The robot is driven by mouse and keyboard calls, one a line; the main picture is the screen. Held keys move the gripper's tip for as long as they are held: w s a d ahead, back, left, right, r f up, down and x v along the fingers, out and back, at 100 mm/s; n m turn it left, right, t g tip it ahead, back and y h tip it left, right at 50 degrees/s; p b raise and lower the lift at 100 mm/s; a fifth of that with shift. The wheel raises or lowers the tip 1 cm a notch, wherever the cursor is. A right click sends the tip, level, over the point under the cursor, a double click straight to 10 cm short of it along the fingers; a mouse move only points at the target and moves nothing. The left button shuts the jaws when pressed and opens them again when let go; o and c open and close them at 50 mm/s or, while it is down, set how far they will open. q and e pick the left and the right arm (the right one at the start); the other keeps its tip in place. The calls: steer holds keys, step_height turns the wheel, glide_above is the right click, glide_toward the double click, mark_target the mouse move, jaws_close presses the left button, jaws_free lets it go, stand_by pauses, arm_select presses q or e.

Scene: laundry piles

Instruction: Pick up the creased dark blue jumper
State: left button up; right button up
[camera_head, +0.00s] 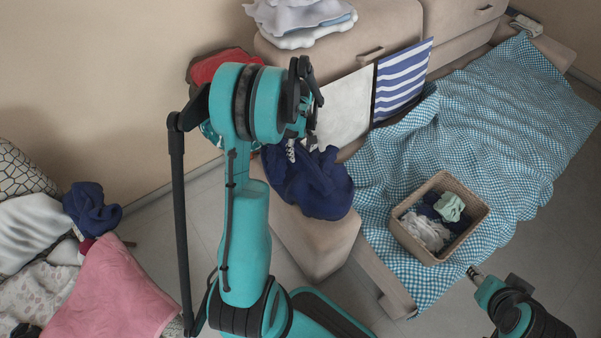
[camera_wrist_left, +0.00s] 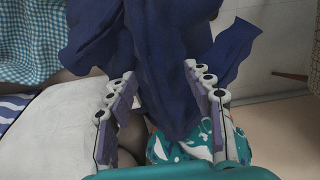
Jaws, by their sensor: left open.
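A creased dark blue jumper (camera_head: 318,186) lies heaped on the beige sofa arm, partly hanging over its edge. My left gripper (camera_head: 303,135) is just above and at the back of it, partly hidden by my own arm. In the left wrist view the fingers of my left gripper (camera_wrist_left: 158,80) are open, with the dark blue jumper (camera_wrist_left: 165,55) showing between and beyond them. I cannot tell whether they touch it. My right gripper (camera_head: 474,272) is at the lower right, apart from the jumper; its fingers are too small to read.
A wicker basket (camera_head: 399,236) with clothes stands on the blue checked blanket (camera_head: 520,120). Another dark blue garment (camera_head: 92,208) lies on the pile at left, near a pink cloth (camera_head: 112,295). Folded clothes (camera_head: 300,18) sit on the sofa back. A teal patterned cloth (camera_wrist_left: 180,148) is near the fingers.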

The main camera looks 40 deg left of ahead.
arm_select(q)
steer(key=shift+f, duration=0.65)
steer(key=shift+r, duration=0.15)
jaws_close()
